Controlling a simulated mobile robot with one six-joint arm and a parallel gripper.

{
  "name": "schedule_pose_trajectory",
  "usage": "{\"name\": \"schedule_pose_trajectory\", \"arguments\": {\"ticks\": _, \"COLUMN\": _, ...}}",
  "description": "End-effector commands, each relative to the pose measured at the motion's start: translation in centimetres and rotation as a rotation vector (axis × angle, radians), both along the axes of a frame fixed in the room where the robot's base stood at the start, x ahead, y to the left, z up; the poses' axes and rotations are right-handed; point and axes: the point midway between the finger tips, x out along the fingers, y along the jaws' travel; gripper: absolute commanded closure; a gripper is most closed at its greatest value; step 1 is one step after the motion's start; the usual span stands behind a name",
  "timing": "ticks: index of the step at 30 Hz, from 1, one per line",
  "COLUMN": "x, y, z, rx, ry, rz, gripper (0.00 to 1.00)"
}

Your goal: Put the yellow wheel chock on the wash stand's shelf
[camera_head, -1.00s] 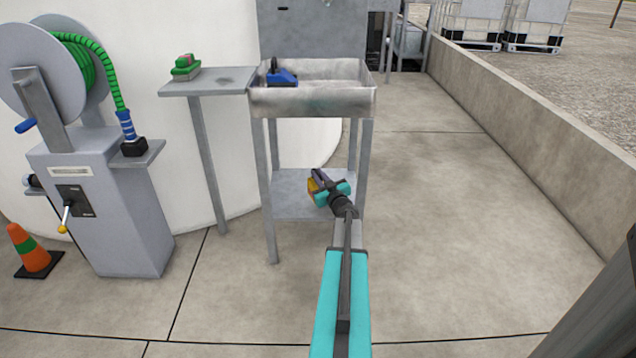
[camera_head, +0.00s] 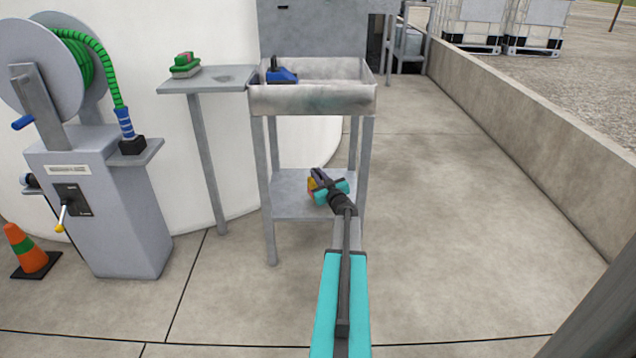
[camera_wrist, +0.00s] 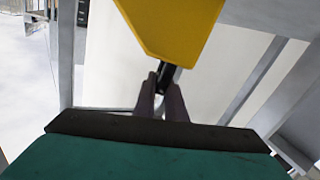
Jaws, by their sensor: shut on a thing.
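The yellow wheel chock (camera_head: 311,185) shows as a small patch in the head view, largely hidden by my gripper. In the wrist view the chock (camera_wrist: 172,22) is large and close, with a black piece below it. My gripper (camera_head: 317,176) is shut on the chock; its fingers (camera_wrist: 164,92) close at that black piece. In the head view the chock appears over the wash stand's lower shelf (camera_head: 290,206), under the basin. I cannot tell whether it touches the shelf. The wash stand (camera_head: 310,100) has a grey basin on thin legs.
A blue object (camera_head: 281,76) lies in the basin. A green brush-like object (camera_head: 185,65) sits on the side table (camera_head: 205,83). A hose reel (camera_head: 50,85) and an orange cone (camera_head: 30,252) stand at left. The floor is clear to the right, up to a low wall (camera_head: 540,130).

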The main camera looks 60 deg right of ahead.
Motion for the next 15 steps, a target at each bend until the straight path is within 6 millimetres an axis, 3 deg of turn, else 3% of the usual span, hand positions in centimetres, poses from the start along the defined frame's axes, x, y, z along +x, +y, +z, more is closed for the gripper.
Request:
{"name": "schedule_pose_trajectory", "arguments": {"ticks": 5, "x": -0.01, "y": -0.01, "z": -1.61, "rx": -0.001, "ry": -0.002, "rz": 0.0, "gripper": 1.0}}
{"name": "schedule_pose_trajectory", "arguments": {"ticks": 15, "x": -0.01, "y": 0.0, "z": -1.69, "rx": -0.001, "ry": -0.002, "rz": 0.0, "gripper": 1.0}}
